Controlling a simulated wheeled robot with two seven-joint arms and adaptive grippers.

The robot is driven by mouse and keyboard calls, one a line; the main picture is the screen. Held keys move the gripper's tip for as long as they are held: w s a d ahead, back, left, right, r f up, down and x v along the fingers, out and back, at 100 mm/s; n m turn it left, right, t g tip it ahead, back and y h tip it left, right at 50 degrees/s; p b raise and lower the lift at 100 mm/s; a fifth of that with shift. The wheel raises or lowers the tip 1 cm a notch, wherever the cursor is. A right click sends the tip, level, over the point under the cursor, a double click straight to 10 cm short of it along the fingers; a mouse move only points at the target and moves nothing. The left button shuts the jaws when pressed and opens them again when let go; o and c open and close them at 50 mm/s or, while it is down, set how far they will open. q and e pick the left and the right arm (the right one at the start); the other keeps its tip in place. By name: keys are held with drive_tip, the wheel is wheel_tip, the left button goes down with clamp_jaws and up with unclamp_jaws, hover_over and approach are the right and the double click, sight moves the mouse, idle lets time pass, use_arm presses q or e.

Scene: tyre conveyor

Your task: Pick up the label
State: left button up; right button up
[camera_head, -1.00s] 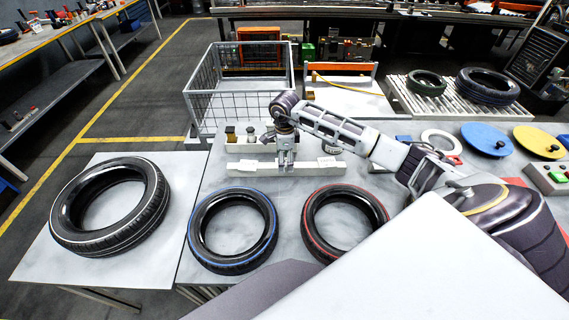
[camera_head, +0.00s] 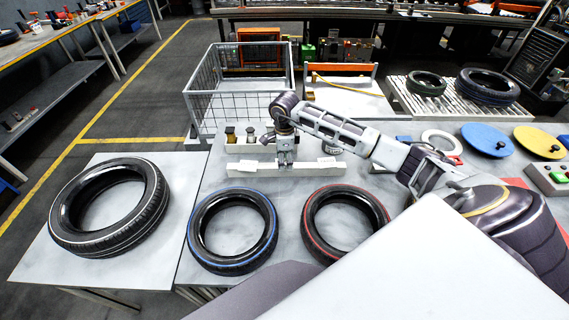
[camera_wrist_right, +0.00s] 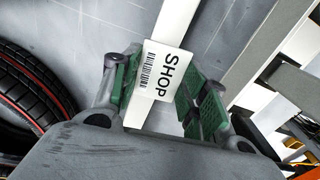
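The label, a small white card with the word SHOP and a barcode, shows in the right wrist view (camera_wrist_right: 165,70). It lies over a long white bar (camera_wrist_right: 168,22), which also shows in the head view (camera_head: 250,170). My right gripper (camera_head: 286,164) points down at the middle of this bar. In the right wrist view my right gripper (camera_wrist_right: 165,90) has its green-padded fingers apart, one on each side of the label. Whether the pads touch the label is not clear. In the head view the gripper hides this label. My left gripper is out of view.
A blue-striped tyre (camera_head: 233,231) and a red-striped tyre (camera_head: 345,222) lie on the table in front of the bar. A larger tyre (camera_head: 110,207) lies on the left table. A wire cart (camera_head: 236,85) stands behind. Small bottles (camera_head: 231,135) stand behind the bar.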

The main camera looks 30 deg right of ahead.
drive_tip(key=shift+r+p, duration=0.25)
drive_tip(key=shift+p, duration=0.1)
idle(0.3)
drive_tip(key=shift+r, duration=0.15)
wheel_tip(320, 180, up, 10)
drive_tip(key=shift+f+b, duration=0.15)
drive_tip(key=shift+b, duration=0.85)
drive_tip(key=shift+w, duration=0.1)
